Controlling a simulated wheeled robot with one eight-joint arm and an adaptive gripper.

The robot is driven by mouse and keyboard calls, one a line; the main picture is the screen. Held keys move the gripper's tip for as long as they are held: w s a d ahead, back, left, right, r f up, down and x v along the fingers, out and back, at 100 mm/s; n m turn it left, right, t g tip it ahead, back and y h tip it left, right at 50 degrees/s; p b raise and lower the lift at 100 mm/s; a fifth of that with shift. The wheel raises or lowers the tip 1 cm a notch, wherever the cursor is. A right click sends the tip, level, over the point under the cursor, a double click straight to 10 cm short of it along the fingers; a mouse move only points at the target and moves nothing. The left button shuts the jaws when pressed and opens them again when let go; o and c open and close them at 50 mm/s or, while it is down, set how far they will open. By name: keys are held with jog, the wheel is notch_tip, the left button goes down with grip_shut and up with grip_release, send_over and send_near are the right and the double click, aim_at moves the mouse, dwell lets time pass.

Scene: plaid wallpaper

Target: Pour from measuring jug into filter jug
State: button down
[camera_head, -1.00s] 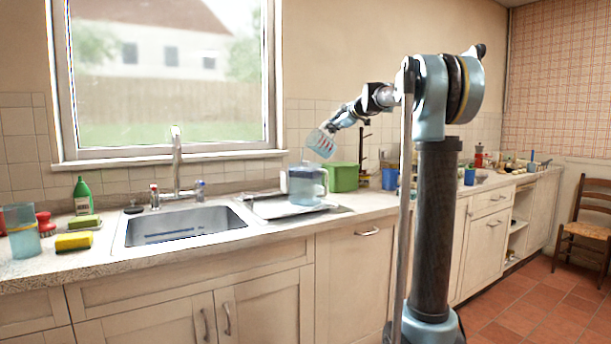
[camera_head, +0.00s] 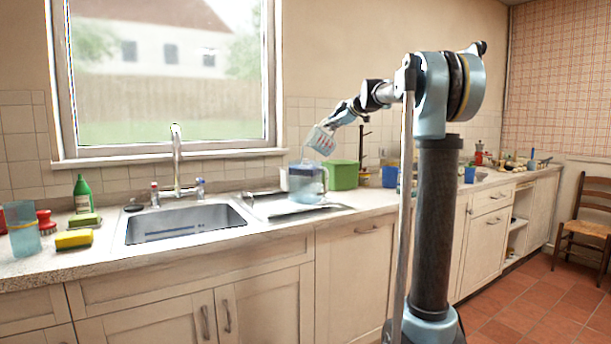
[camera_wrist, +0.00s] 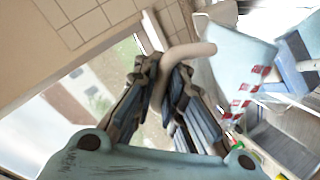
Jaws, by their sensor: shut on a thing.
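The clear measuring jug (camera_head: 319,140) with red markings is held in the air, tilted over to the left, above the filter jug (camera_head: 307,185). The filter jug stands upright on the drainboard and looks bluish and see-through. My gripper (camera_head: 333,125) is shut on the measuring jug's handle. In the wrist view, my gripper's fingers (camera_wrist: 166,70) close around the pale handle, with the measuring jug's body (camera_wrist: 232,65) to the right. A blue see-through shape beyond it appears to be the filter jug (camera_wrist: 288,72). I cannot make out a stream of liquid.
The metal drainboard (camera_head: 262,207) lies right of the sink (camera_head: 185,222) and its tap (camera_head: 177,160). A green box (camera_head: 343,176) stands close behind the filter jug to the right. A blue cup (camera_head: 390,177) is farther right. The window (camera_head: 165,80) is behind.

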jog(key=shift+s+a+r+n+p, duration=0.15)
jog(key=shift+a+p, duration=0.1)
jog(key=shift+p, duration=0.4)
jog(key=shift+s+a+f+n+p, duration=0.15)
jog(key=shift+a+p, duration=0.1)
jog(key=shift+p, duration=0.4)
dwell(1.5)
jog(key=shift+s+a+r+n+h, duration=0.1)
jog(key=shift+s+a+n+h, duration=0.05)
jog(key=shift+a+n+h, duration=0.3)
jog(key=shift+s+a+r+n+h, duration=0.1)
jog(key=shift+a+n+h, duration=0.15)
jog(key=shift+a+h, duration=0.25)
dwell(2.8)
jog(key=shift+s+a+r+n+h, duration=0.2)
jog(key=shift+a+r+n+h, duration=0.2)
jog(key=shift+a, duration=0.15)
dwell(0.9)
